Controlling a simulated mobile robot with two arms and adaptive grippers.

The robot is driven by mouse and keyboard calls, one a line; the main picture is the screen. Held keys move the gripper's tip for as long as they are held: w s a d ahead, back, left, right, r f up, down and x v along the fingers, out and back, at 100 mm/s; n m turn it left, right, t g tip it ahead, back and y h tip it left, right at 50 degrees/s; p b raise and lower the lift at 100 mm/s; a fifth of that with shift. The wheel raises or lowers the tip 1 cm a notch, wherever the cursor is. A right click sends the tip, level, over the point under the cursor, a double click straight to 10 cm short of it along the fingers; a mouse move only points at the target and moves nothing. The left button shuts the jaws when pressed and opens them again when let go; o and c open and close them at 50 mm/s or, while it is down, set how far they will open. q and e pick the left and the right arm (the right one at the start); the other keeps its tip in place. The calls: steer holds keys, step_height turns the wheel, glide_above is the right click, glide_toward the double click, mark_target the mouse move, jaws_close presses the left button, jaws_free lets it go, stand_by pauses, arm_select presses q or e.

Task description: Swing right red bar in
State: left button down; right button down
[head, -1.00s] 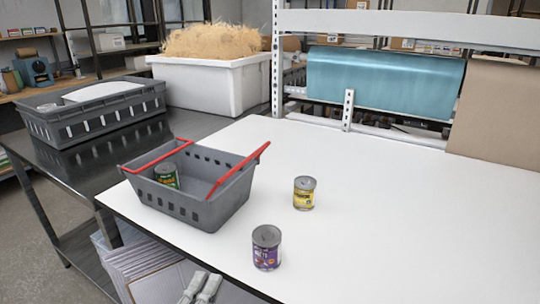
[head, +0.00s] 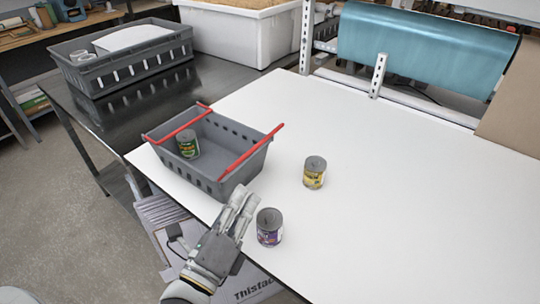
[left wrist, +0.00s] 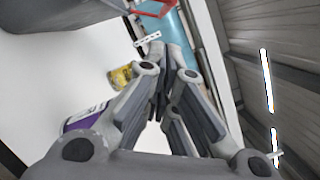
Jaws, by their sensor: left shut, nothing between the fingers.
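The grey basket (head: 205,165) stands on the white table, upright. The right red bar (head: 252,151) runs along its right side, its far end sticking out past the rim. The left red bar (head: 180,128) lies along the opposite side. A green can (head: 188,145) is inside the basket. My left gripper (head: 243,197) is shut and empty, beside the basket's near right corner and apart from the right bar. In the left wrist view, the fingers (left wrist: 163,55) point toward part of a red bar (left wrist: 153,8) at the top. My right gripper is not in view.
A purple can (head: 269,228) stands close to the right of my left gripper. A yellow can (head: 314,173) stands farther back. The white table (head: 410,200) is clear to the right. A second grey basket (head: 125,65) sits on the dark table (head: 110,115).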

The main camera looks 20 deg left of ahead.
mark_target(258, 146)
arm_select(q)
steer(key=w+d+r+p, duration=0.1)
steer(key=w+p, duration=0.2)
steer(key=w, duration=0.7)
steer(key=shift+r+p, duration=0.15)
steer(key=shift+p, duration=0.15)
